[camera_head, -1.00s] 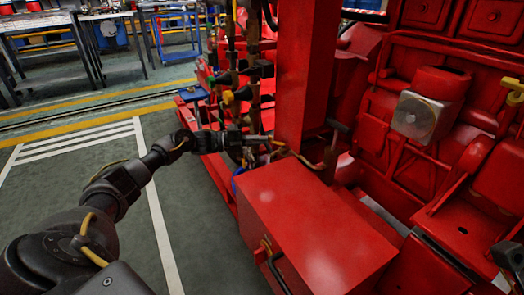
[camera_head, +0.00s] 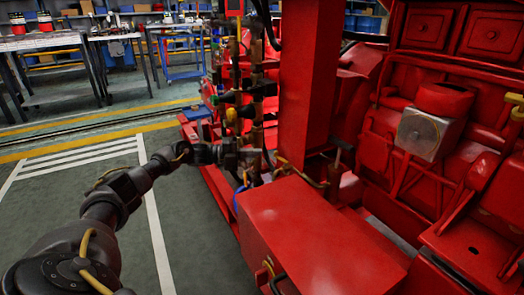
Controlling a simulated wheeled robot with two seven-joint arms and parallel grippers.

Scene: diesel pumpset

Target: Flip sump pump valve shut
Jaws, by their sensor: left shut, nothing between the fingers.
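Vertical brown pipes with several small valves (camera_head: 256,110) stand on the red pumpset, left of its thick red post. One valve part is yellow (camera_head: 231,115), and dark handles stick out near it. I cannot tell which is the sump pump valve. My left arm comes in from the lower left. My left gripper (camera_head: 252,157) is shut and empty at the lower pipes, below the yellow part. Its fingertips overlap the pipework, so contact is unclear. A blue curved part (camera_head: 238,197) shows just below the gripper. My right gripper is not in view.
A red box (camera_head: 300,225) lies right of and below the gripper. The red post (camera_head: 309,85) stands close to the right of the pipes. The red engine body fills the right side. Open grey floor (camera_head: 95,190) lies to the left, with work tables behind.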

